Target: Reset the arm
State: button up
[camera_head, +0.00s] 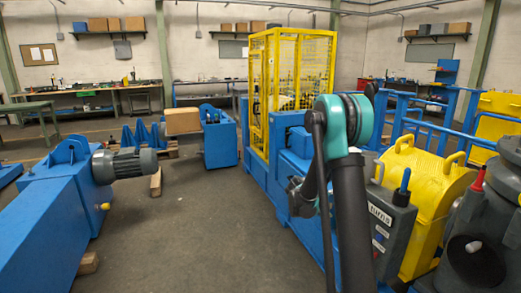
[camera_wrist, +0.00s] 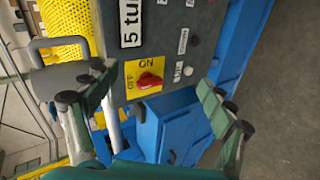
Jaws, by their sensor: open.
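My gripper (camera_wrist: 153,88) is open in the wrist view, with one green and dark finger on each side and nothing held between them. It faces a dark grey control panel (camera_wrist: 172,18). A red rotary switch (camera_wrist: 150,81) on a yellow OFF/ON plate (camera_wrist: 131,72) shows between the fingertips; a gap to the panel seems to remain, but I cannot tell how large. In the head view my arm (camera_head: 345,120) is bent at its teal elbow, and the gripper is mostly hidden among the links and machine. The control box (camera_head: 390,215) stands just right of my forearm.
A yellow guard cover (camera_head: 432,190) with handles stands right of the control box. A yellow mesh cage (camera_head: 290,85) and blue machine frame (camera_head: 263,165) stand behind my arm. A grey motor (camera_head: 125,164) sits on a blue frame at left. Floor (camera_head: 195,225) between is clear.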

jog(key=s+a+m+y, duration=0.1)
jog(key=s+a+y, duration=0.2)
jog(key=s, duration=0.8)
jog(key=s+a+f+m+y, duration=0.1)
jog(key=s+a+y, duration=0.3)
jog(key=s, duration=0.8)
jog(key=s+a+y, duration=0.3)
jog(key=s+a, duration=0.4)
jog(key=s, duration=0.5)
jog(key=shift+f+m, duration=0.2)
jog(key=shift+m, duration=0.2)
